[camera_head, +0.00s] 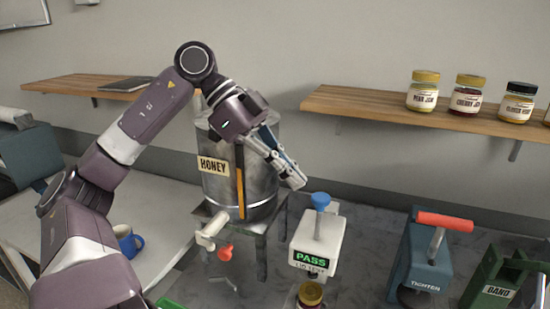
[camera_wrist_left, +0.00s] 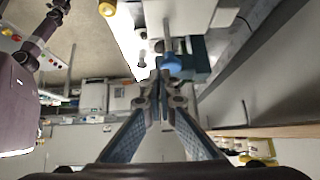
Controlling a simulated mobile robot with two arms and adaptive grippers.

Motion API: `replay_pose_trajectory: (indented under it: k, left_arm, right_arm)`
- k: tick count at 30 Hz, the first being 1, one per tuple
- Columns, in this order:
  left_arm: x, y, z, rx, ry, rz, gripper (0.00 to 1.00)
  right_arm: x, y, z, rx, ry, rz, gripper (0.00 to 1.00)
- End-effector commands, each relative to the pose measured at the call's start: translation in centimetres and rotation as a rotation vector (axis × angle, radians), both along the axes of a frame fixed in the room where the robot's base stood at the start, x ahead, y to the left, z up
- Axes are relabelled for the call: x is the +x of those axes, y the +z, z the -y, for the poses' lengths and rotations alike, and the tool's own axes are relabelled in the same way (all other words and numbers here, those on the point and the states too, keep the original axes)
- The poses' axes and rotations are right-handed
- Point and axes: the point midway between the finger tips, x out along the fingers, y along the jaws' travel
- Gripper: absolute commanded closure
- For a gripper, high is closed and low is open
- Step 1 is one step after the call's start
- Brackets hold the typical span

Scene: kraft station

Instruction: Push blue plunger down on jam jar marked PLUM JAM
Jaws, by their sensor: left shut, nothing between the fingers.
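The blue plunger (camera_head: 321,200) tops a white lid tester (camera_head: 318,243), whose screen shows a green PASS. The plunger also shows in the left wrist view (camera_wrist_left: 172,63), just beyond my fingertips. A jar with a gold lid (camera_head: 311,291) stands at the tester's front, cut by the lower edge; its label is out of sight, so I cannot read PLUM JAM. My left gripper (camera_head: 297,182) is shut and empty, up and to the left of the plunger in the head view, and appears apart from it. My right gripper is not in view.
A steel HONEY tank (camera_head: 262,178) with a red-handled tap stands behind my left arm. A TIGHTEN machine (camera_head: 425,255) with a red handle and a green BAND device (camera_head: 497,283) stand right. Jars line the wall shelf (camera_head: 375,106). A blue mug (camera_head: 129,242) sits left.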

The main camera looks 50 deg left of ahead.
Motion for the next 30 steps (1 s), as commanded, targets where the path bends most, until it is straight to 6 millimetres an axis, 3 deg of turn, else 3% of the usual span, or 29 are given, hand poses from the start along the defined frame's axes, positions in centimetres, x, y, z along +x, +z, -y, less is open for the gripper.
replay_pose_trajectory:
  k: [10,30]
  left_arm:
    - [-1.4,3.4,-2.7,0.001,0.001,0.002,1.00]
    - [-1.5,3.7,-2.8,-0.001,0.001,0.002,1.00]
  right_arm:
    - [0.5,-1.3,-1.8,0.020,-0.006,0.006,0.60]
    - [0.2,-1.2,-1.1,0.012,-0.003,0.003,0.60]
